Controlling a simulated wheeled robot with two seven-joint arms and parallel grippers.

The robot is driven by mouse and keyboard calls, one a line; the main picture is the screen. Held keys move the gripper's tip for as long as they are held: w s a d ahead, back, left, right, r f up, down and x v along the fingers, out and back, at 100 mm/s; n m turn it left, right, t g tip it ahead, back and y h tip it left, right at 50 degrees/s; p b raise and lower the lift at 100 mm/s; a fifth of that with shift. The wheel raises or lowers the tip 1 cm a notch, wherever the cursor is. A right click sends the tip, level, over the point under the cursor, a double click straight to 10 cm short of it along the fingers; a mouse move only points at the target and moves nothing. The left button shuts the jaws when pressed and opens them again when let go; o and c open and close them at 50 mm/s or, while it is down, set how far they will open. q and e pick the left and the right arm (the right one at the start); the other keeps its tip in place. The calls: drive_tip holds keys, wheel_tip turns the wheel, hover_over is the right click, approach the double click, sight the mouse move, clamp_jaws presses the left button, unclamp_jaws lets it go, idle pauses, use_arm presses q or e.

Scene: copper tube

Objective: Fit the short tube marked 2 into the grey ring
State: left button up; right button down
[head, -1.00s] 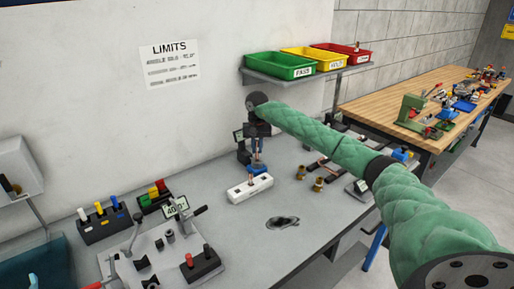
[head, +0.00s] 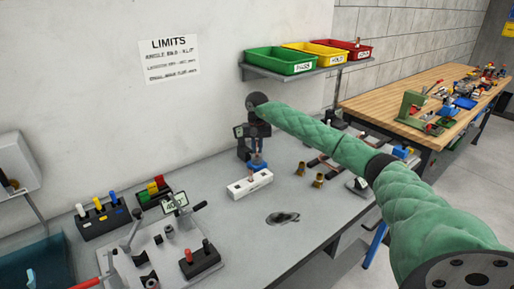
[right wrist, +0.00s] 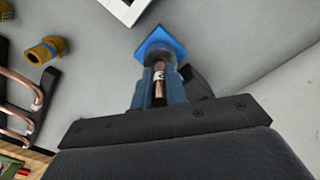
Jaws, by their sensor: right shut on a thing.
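My right gripper (head: 257,153) is shut on a short copper tube (right wrist: 159,88), which is upright with a white label band; the mark on it is too small to read. In the right wrist view the tube sits between the two blue fingers of my right gripper (right wrist: 159,92). Its lower end points at a blue base (right wrist: 155,38), with a rounded greyish part, likely the ring (right wrist: 156,53), between base and fingers. The fingers hide whether the tube's end is inside it. The blue base shows in the head view (head: 257,166). My left gripper is not in view.
Brass fittings (head: 318,180) and a rack of copper tubes (head: 325,163) lie to the right. A clamp fixture (head: 150,250) is at front left.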

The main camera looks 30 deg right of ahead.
sight(257, 141)
drive_tip(key=shift+f+b, duration=0.55)
drive_tip(key=shift+f, duration=0.25)
drive_tip(key=c, duration=1.3)
unclamp_jaws()
drive_tip(key=shift+c, duration=0.2)
drive_tip(key=shift+r, duration=0.1)
wheel_tip(257, 141, up, 6)
drive_tip(key=shift+r+b, duration=0.1)
drive_tip(key=shift+b, duration=1.1)
drive_tip(key=shift+r, duration=0.75)
